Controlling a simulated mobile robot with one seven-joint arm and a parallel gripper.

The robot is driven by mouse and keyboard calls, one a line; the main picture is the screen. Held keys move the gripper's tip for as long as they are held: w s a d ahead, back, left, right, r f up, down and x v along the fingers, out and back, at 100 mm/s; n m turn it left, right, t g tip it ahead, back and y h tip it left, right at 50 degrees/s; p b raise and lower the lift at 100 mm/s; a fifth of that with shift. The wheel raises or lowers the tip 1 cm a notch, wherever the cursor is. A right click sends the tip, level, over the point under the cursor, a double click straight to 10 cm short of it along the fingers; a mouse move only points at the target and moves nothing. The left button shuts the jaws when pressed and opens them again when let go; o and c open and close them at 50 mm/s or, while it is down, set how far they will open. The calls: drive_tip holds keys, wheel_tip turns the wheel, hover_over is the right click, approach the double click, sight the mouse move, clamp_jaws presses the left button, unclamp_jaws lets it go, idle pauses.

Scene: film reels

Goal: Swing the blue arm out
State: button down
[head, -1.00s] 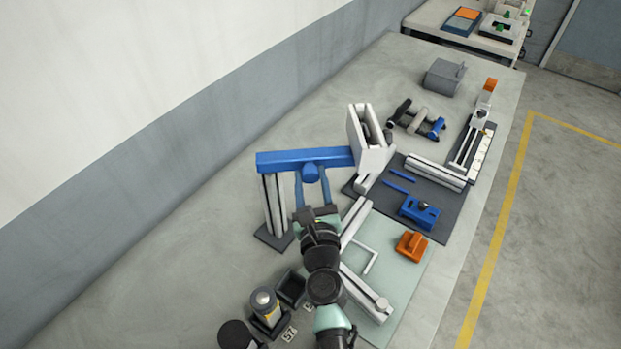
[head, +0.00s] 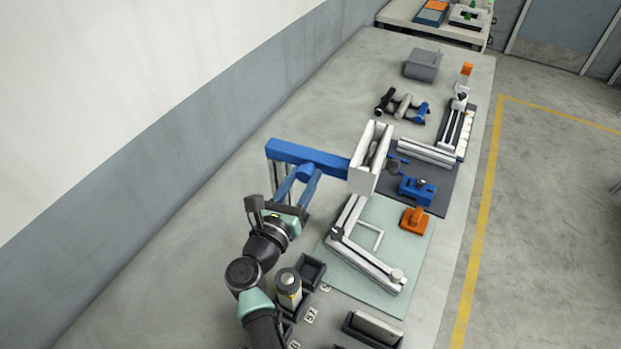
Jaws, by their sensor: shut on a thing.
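The blue arm (head: 325,160) is a straight beam that slants across the picture above the bench. My gripper (head: 305,173) reaches up from the lower left, with two long blue fingers closed on a blue knob at the beam's near side. The exact contact is small and hard to see.
A pale green mat (head: 400,245) with a white angled frame lies below. A dark mat (head: 440,197) with a blue block (head: 417,190) lies beyond it; an orange block (head: 414,220) sits nearby. Dark bins (head: 311,270) stand near my arm. The wall runs along the left.

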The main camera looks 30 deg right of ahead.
drive_tip(key=shift+a+f+m+g+h+b, duration=0.1)
drive_tip(key=shift+a+m+g+h+b, duration=0.3)
drive_tip(key=shift+a+m+g, duration=0.15)
drive_tip(key=shift+g, duration=0.35)
drive_tip(key=shift+c, duration=1.9)
unclamp_jaws()
drive_tip(key=b+v, duration=0.3)
drive_tip(key=v, duration=1)
drive_tip(key=shift+b, duration=0.3)
drive_tip(key=shift+f, duration=0.15)
